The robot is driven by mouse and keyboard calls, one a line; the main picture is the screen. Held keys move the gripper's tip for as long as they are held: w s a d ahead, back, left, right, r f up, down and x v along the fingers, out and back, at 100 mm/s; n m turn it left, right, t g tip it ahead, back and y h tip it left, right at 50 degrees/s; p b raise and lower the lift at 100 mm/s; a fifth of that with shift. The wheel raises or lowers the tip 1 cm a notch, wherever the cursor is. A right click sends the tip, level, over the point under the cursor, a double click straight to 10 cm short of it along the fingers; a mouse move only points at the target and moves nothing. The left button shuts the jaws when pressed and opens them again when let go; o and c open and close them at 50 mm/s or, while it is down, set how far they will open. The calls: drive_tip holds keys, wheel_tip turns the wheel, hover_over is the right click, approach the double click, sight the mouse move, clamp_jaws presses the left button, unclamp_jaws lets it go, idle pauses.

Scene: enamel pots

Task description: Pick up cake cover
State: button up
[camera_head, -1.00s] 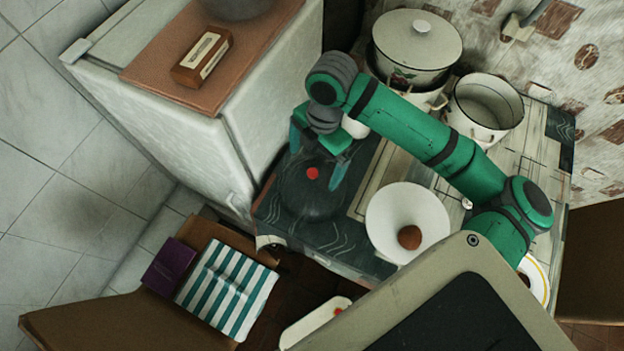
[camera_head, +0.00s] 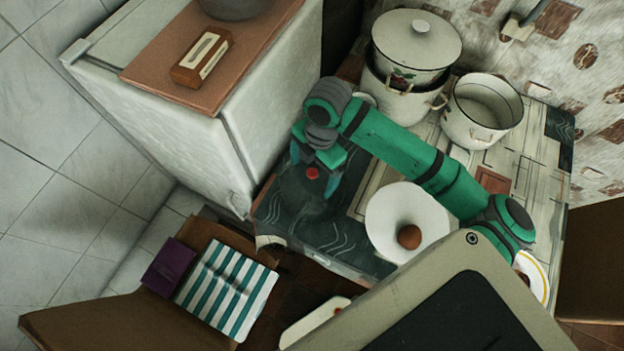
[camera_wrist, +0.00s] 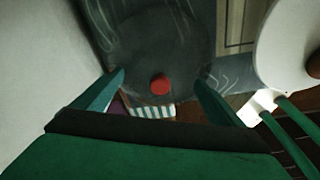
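The cake cover (camera_head: 306,198) is a dark, see-through dome with a red knob (camera_head: 312,173) on top. It stands at the left end of the table, near the white cabinet. In the wrist view the red knob (camera_wrist: 160,85) lies between my finger tips, and the cover's dim dome (camera_wrist: 160,45) spreads around it. My gripper (camera_head: 315,171) is over the cover, with its fingers apart on both sides of the knob. In the wrist view my gripper (camera_wrist: 161,79) is open, with a gap on each side of the knob.
A white bowl with a brown egg (camera_head: 409,237) stands right of the cover. White enamel pots (camera_head: 483,112) stand at the back of the table (camera_head: 362,258). The white cabinet (camera_head: 165,150) rises close on the left.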

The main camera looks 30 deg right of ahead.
drive_tip(key=shift+f, duration=0.2)
drive_tip(key=shift+c, duration=0.3)
drive_tip(key=shift+r, duration=0.1)
drive_tip(key=shift+r, duration=0.2)
drive_tip(key=shift+c, duration=1.4)
drive_tip(key=shift+r, duration=0.3)
clamp_jaws()
drive_tip(key=s+d+r, duration=0.2)
drive_tip(key=s+r, duration=1)
drive_tip(key=s, duration=0.1)
drive_tip(key=s+d+r+m+t, duration=0.1)
drive_tip(key=s+d+r+m, duration=0.3)
drive_tip(key=s+d+m, duration=0.6)
drive_tip(key=d+m, duration=0.2)
drive_tip(key=shift+d+h, duration=0.3)
drive_tip(key=shift+d, duration=0.1)
